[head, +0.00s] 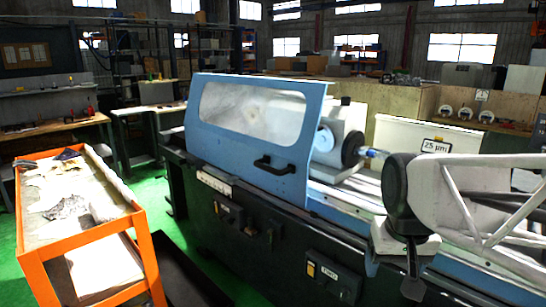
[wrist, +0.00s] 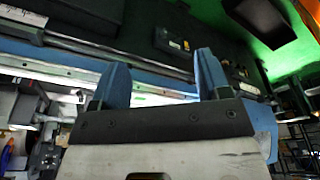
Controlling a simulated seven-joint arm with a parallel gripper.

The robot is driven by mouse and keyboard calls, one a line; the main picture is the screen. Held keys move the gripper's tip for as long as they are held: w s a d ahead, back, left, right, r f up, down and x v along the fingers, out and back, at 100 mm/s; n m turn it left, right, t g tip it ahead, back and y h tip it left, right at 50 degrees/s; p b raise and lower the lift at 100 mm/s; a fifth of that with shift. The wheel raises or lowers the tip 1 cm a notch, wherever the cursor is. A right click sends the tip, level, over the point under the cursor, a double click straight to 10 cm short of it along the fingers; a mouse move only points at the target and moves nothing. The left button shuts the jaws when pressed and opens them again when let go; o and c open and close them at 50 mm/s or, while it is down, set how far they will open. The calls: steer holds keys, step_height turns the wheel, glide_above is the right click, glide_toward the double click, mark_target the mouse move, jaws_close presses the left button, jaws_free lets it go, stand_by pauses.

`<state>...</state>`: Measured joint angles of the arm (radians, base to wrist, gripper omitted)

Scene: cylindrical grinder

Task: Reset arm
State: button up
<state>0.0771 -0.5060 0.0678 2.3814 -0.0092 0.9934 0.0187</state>
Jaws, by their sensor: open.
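My gripper (wrist: 160,78) is open in the wrist view, with two blue fingers spread wide and nothing between them. In the head view my arm reaches in from the right, and my gripper (head: 393,272) hangs low in front of the cylindrical grinder (head: 260,218). The grinder has a blue sliding guard (head: 250,125) with a window and a black handle (head: 275,165). The guard stands across the left and middle of the machine. The workhead and a dark round chuck (head: 352,150) show to its right.
An orange cart (head: 95,232) with cluttered trays stands at the left, apart from the grinder. Green floor (head: 205,255) and a dark mat lie between them. Workbenches and shelves line the back. The grinder's front panel (wrist: 150,25) is close to my fingers.

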steer(key=s+a+f, duration=0.2)
steer(key=s+f, duration=0.3)
steer(key=s, duration=0.2)
steer(key=shift+s+a+n, duration=0.3)
steer(key=shift+n, duration=0.1)
steer(key=shift+f, duration=0.1)
stand_by(0.7)
